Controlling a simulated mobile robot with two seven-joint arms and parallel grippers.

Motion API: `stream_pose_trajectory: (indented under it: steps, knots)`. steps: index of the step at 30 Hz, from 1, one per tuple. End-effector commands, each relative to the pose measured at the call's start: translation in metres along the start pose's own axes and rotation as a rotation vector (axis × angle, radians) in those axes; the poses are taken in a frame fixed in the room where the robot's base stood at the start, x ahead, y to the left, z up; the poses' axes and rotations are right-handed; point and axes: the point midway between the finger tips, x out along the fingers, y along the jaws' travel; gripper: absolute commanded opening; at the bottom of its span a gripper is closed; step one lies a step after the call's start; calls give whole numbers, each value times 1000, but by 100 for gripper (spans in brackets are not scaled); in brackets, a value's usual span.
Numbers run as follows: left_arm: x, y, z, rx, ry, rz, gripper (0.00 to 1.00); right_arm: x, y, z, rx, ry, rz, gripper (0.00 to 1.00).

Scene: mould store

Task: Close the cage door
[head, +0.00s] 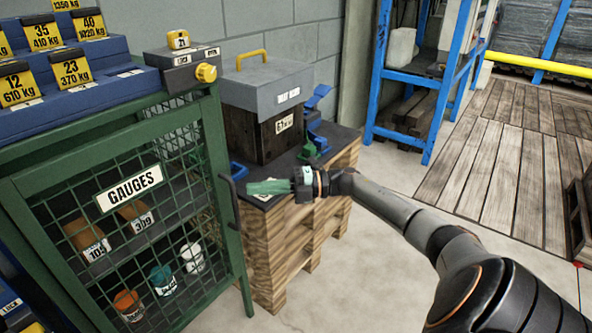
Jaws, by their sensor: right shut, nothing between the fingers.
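The cage (232,235) has a green frame and stands at the left of the head view. Its green mesh door (70,230) carries a white GAUGES sign (129,188). A dark upright handle (235,188) is at the door's right edge. My right gripper (268,187) has green fingers, shut and empty, pointing left. In the picture it is just right of the handle, seemingly apart from it, above the pallet stack. My left gripper is not in view.
Orange, blue and white pots sit behind the mesh. Yellow weights (73,67) stand on the blue top above the cage. A grey-lidded box (264,85) stands on the wooden pallet stack (318,225) beside the cage. A blue rack (405,78) is behind. The floor (345,290) in front is clear.

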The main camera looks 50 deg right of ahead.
Motion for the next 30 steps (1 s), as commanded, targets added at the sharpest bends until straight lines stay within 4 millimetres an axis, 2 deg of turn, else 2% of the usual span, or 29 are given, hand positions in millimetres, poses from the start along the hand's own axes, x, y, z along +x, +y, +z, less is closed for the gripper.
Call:
stream_pose_trajectory:
  steps: [3,15,21,30]
  knots:
    - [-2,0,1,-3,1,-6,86,-15,0,16,0,-5,0,0]
    - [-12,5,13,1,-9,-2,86,-54,-1,52,-1,-4,2,0]
    - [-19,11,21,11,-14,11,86,-66,-1,64,-2,-3,1,0]
    - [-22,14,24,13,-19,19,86,-73,0,69,1,-1,0,0]
